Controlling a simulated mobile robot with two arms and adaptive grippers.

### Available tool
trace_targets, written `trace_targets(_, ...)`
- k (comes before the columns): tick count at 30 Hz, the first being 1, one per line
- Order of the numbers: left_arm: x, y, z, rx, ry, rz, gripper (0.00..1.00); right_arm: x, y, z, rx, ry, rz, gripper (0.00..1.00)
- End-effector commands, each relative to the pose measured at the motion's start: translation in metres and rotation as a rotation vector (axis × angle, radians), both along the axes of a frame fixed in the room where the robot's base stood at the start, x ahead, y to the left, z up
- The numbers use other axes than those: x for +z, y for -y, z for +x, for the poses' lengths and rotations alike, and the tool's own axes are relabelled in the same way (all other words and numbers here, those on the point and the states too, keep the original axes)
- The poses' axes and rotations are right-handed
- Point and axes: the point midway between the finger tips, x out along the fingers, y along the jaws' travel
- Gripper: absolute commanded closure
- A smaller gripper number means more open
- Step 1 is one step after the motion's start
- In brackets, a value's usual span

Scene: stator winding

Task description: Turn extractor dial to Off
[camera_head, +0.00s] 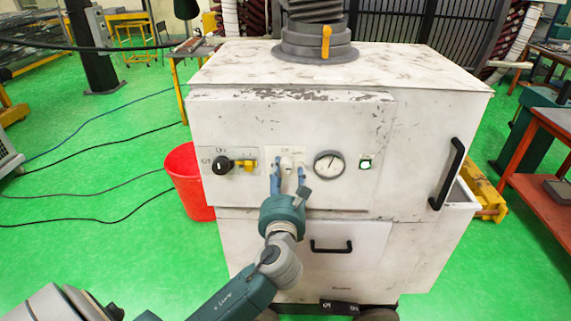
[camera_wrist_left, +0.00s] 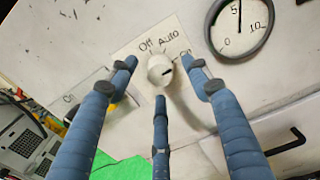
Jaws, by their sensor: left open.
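The extractor dial (camera_head: 287,162) is a small white round knob on the front panel of a worn white cabinet (camera_head: 330,76). In the left wrist view the dial (camera_wrist_left: 160,68) has "Off" and "Auto" printed above it and a partly hidden label to its right. A dark mark on the knob points to the right, away from "Off". My left gripper (camera_head: 288,175) is open in front of the dial. In the wrist view its three blue fingers (camera_wrist_left: 159,78) are spread left, right and below the knob, with no clear contact. My right gripper is not in view.
A round gauge (camera_head: 328,164) and a green-lit switch (camera_head: 367,163) sit right of the dial. A black knob (camera_head: 222,165) and a yellow handle (camera_head: 244,164) sit left. A black door handle (camera_head: 447,174) and a drawer handle (camera_head: 331,247) stick out. A red bin (camera_head: 190,181) stands at left.

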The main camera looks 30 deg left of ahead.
Motion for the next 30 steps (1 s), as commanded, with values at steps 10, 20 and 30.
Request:
trace_targets(10, 0.000, -0.015, 0.024, 0.001, 0.000, -0.001, 0.51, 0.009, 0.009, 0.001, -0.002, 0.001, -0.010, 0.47)
trace_targets(20, -0.001, -0.015, 0.024, 0.000, 0.000, -0.001, 0.73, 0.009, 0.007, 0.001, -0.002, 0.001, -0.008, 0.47)
trace_targets(30, 0.001, -0.015, 0.024, -0.001, 0.008, -0.008, 0.95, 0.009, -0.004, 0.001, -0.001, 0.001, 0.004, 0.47)
